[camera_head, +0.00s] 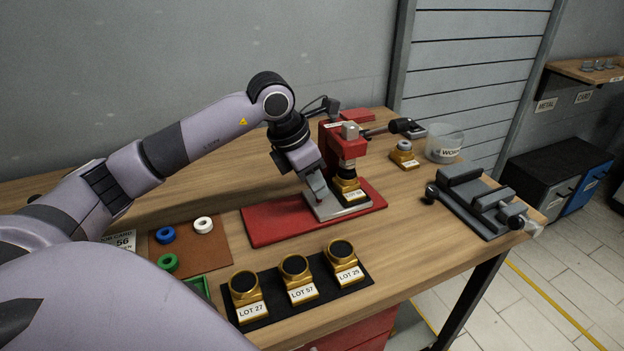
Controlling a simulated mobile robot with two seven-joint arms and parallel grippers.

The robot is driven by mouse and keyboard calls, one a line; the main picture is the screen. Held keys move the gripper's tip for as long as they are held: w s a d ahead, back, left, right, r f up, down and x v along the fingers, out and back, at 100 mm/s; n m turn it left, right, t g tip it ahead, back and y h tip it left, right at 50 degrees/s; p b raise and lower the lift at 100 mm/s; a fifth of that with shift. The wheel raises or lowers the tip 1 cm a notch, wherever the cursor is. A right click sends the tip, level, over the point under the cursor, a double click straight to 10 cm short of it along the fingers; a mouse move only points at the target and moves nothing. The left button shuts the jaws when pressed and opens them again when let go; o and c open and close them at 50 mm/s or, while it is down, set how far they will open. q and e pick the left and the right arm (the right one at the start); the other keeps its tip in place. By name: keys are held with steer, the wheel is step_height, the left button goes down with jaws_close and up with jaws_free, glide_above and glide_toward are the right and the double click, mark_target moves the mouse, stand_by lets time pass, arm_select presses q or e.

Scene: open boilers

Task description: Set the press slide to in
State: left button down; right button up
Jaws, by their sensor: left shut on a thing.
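The red press (328,140) stands on a red base (270,224) on the workbench, with its lever reaching to the right. The press slide (355,207), a low grey and dark plate, lies at the foot of the press. A brass piece (350,190) with a white label sits on it, below the dark ram. My left gripper (320,203) reaches down at the slide's left end and is shut on it. The fingers hide the gripped part of the slide. My right gripper is not in view.
Three labelled brass pieces stand on a black mat (268,306) in front. A brown mat (200,254) holds coloured rings. A grey vise (478,200), a clear tub (443,146) and another brass piece (404,156) are on the right. Bare wood lies between press and vise.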

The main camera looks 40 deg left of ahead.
arm_select(q)
steer(key=c, duration=0.9)
jaws_free()
steer(key=shift+w+d, duration=0.15)
steer(key=shift+w, duration=0.1)
steer(key=shift+s+r, duration=0.1)
steer(key=v, duration=0.7)
